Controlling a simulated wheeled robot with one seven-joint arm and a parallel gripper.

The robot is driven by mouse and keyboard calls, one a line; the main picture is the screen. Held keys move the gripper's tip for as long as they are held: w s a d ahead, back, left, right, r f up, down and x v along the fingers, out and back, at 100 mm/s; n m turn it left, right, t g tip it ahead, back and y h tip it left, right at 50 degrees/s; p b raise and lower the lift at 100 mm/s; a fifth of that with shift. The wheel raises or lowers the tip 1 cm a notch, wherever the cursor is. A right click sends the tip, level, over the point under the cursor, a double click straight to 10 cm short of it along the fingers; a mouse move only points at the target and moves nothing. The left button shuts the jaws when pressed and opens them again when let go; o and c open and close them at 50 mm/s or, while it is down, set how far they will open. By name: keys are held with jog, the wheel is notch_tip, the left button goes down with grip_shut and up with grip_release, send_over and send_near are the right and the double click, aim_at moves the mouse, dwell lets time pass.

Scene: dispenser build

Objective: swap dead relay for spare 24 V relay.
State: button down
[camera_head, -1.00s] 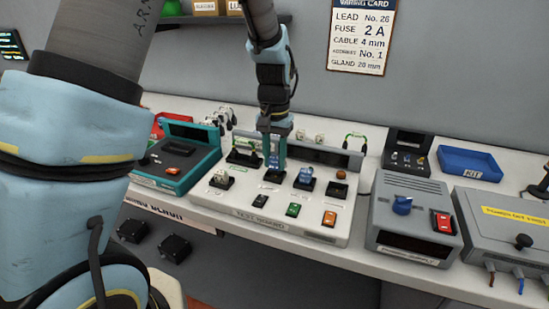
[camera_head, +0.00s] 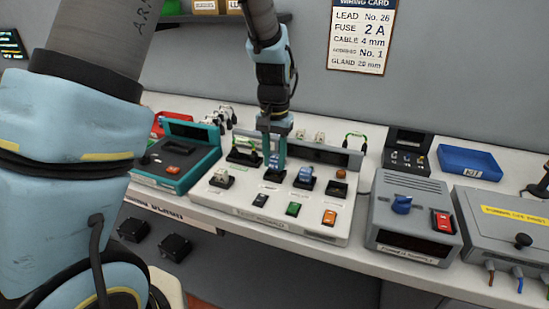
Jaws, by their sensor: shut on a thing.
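My gripper (camera_head: 274,164) points down over the middle of the white test board (camera_head: 232,205). It is shut on a small blue relay (camera_head: 273,162) at a dark socket in the board's back row. The fingers hide most of this relay, and I cannot tell whether it is seated or slightly raised. Another blue relay (camera_head: 305,175) sits in a dark socket to the right of my gripper. A whitish relay-like part (camera_head: 221,176) sits in a socket at the board's left. Which relay is dead and which is the spare cannot be read.
A teal tester (camera_head: 180,155) stands left of the board. A grey supply unit (camera_head: 405,215) with a blue knob and red switch stands right. A blue kit tray (camera_head: 470,160) lies at the back right. A grey box (camera_head: 510,225) stands far right. Green-wired leads (camera_head: 355,140) stand behind the board.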

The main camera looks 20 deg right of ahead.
jog(key=shift+f+b, duration=0.3)
jog(key=shift+f, duration=0.6)
dwell(1.6)
jog(key=shift+c, duration=0.3)
grip_release()
dwell(0.5)
jog(key=shift+r, duration=0.1)
jog(key=shift+r+p, duration=2.8)
jog(key=shift+r, duration=0.65)
